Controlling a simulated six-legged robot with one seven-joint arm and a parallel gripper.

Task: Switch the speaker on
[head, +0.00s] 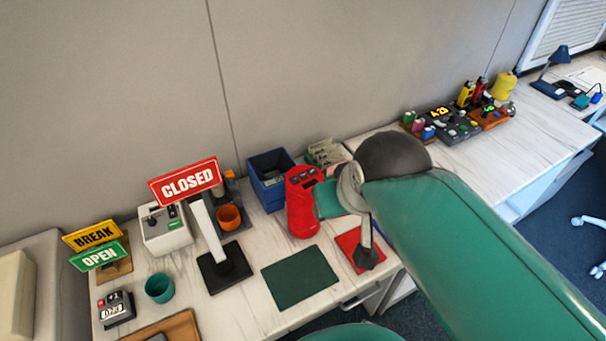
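A red upright device (300,208) stands on the white wood-grain desk, with dark buttons or switches on its sloped top. It looks like the speaker. The switch positions are too small to read. My green arm reaches in from the lower right, with its dark joint above the desk. The arm's far end is just right of the red device and partly overlaps its right side in the picture. A dark grey tip, which seems to be my gripper (368,257), hangs over a red mat (350,243). Its fingers cannot be made out.
A dark green mat (300,277) lies clear in front of the device. A blue bin (267,183) stands behind it. A CLOSED sign (187,182), a white switch box (165,232) and a teal cup (159,288) are on the left. Several small items crowd the back right.

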